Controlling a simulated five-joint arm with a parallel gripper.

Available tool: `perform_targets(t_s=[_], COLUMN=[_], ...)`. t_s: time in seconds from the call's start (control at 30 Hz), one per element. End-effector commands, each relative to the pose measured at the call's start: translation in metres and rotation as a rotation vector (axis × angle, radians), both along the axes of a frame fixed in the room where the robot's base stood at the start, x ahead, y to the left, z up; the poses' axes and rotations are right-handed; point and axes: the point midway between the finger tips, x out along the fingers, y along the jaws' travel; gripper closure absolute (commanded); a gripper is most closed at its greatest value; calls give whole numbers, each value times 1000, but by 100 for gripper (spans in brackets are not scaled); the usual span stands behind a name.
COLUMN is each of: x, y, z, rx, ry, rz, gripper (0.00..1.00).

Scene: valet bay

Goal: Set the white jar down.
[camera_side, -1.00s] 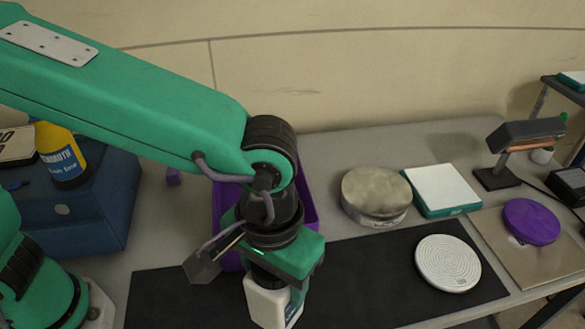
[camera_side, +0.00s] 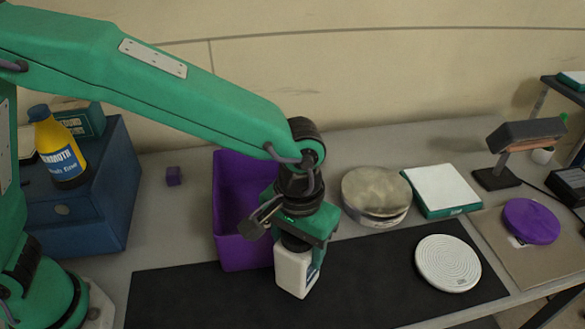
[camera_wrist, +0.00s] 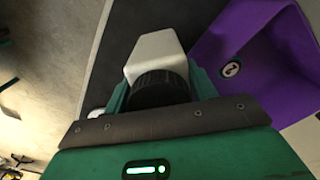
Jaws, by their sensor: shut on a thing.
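The white jar (camera_side: 293,272) has a squarish body and a dark label on its right side. It hangs upright below my gripper (camera_side: 297,242) in the side view, over the black mat (camera_side: 200,298) and just in front of the purple bin. My gripper is shut on the jar at its black cap (camera_wrist: 160,88), which shows in the wrist view with the white body (camera_wrist: 155,50) beyond it. Whether the jar's base touches the mat I cannot tell.
The purple bin (camera_side: 230,248) stands close behind the jar. A round white ribbed disc (camera_side: 447,263) lies at the mat's right end. A round tin (camera_side: 376,195) and a green-and-white scale (camera_side: 442,190) stand behind the mat. The mat left of the jar is clear.

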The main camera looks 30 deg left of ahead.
Motion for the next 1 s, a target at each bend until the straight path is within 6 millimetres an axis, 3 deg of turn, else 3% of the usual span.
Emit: perform_targets(t_s=[0.4,0.9,0.93,1.0], x=[0,0,-1,-1], y=[0,0,0,0], z=[-36,-42,-42,-42], rx=[0,0,1,1], ry=[0,0,1,1], rz=[0,0,0,0], gripper=[83,83,40,26])
